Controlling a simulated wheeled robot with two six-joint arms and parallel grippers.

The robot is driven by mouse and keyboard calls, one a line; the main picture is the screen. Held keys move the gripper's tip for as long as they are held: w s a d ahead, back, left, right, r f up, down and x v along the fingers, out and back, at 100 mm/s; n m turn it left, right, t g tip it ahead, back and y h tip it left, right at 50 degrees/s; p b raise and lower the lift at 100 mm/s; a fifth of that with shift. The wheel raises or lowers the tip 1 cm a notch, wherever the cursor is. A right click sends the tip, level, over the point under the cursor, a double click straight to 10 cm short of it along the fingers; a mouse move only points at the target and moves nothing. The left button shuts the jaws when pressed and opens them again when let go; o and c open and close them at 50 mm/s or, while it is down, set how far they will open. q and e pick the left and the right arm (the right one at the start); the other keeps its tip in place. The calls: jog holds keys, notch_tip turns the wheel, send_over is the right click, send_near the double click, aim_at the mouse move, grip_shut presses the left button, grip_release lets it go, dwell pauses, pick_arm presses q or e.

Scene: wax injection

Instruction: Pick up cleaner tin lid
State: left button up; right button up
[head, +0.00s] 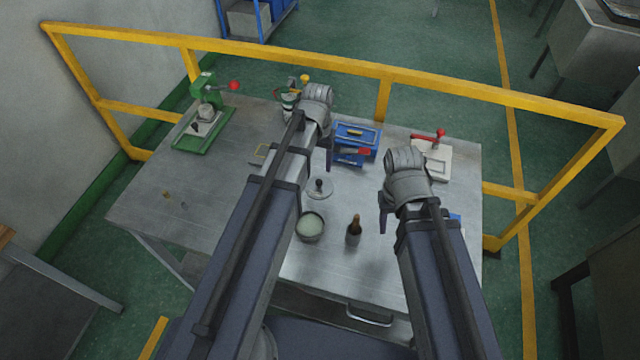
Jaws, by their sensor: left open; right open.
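A round grey lid with a black knob (319,187) lies on the metal table (150,205), near its middle. I take it for the cleaner tin lid. An open round tin (311,227) with pale green contents stands just in front of it. My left gripper (329,160) is open, beyond the lid and above the table; my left arm passes close by the lid's left side. My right gripper (384,218) is open, to the right of the lid and tin. The fingers of both grippers are mostly hidden by my own wrists.
A brown-topped bottle or brush (354,230) stands right of the tin. A blue box (355,140) is behind the lid. A green press (205,118) stands at left, a white device with a red handle (432,158) at right. A yellow rail (360,68) surrounds the back.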

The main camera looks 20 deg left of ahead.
aim_at(319, 181)
pick_arm(q)
jog(key=shift+f+b, duration=1.1)
jog(key=shift+f, duration=0.2)
pick_arm(e)
jog(key=shift+w+f, duration=0.1)
jog(key=shift+f, duration=1.2)
pick_arm(q)
jog(key=shift+f, duration=0.1)
pick_arm(e)
jog(key=shift+f, duration=0.1)
pick_arm(q)
notch_tip(319, 181, down, 5)
jog(key=b, duration=0.5)
jog(key=shift+d, duration=0.1)
pick_arm(e)
notch_tip(319, 181, down, 5)
jog(key=shift+f, duration=0.1)
pick_arm(q)
grip_shut()
